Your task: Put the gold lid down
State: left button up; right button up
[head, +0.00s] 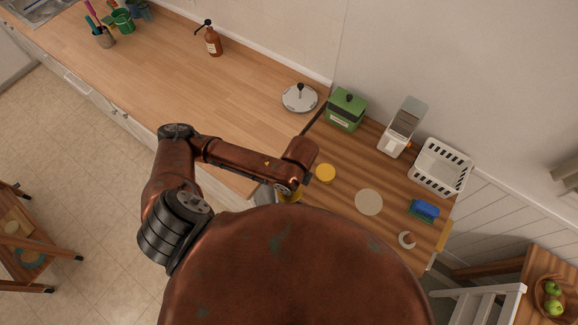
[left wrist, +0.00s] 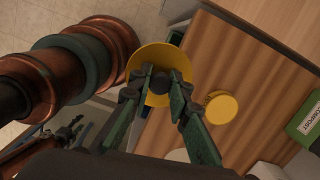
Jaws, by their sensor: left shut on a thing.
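The gold lid (left wrist: 153,55) is a round yellow disc with a dark knob, seen in the left wrist view. My left gripper (left wrist: 163,82) is shut on its knob. The lid hangs across the left edge of the striped wooden counter in that view, and its height above it is hard to tell. In the head view only a sliver of the lid (head: 290,197) shows below my forearm; the fingers are hidden there. A separate yellow round piece (head: 325,173) lies on the counter nearby, also in the left wrist view (left wrist: 221,107). My right gripper is not in view.
On the striped counter stand a green compost bin (head: 346,108), a white dispenser (head: 402,128), a white basket (head: 440,166), a pale round disc (head: 368,202) and a blue sponge (head: 424,209). A silver lid (head: 299,97) lies on the lighter counter, which has wide free room.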

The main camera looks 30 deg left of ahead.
pick_arm(q)
jog(key=w+a+f+b, duration=0.1)
jog(key=b, duration=0.2)
jog(key=shift+w+f, duration=0.15)
jog(key=w+a+f+b, duration=0.1)
jog(key=w+f, duration=0.1)
jog(key=w, duration=0.1)
jog(key=w+a+f+b, duration=0.2)
jog(key=w+f, duration=0.1)
jog(key=w+a+f+b, duration=0.1)
jog(key=w+a+f, duration=0.1)
jog(key=w, duration=0.2)
jog(key=shift+a+f, duration=0.2)
jog(key=shift+f, duration=0.05)
jog(key=shift+w+a+f, duration=0.3)
jog(key=shift+w+f, duration=0.05)
jog(key=shift+f, duration=1.7)
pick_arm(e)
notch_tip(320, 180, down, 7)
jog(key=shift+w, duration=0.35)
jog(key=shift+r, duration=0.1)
pick_arm(q)
jog(key=o, duration=0.9)
jog(key=shift+f, duration=0.15)
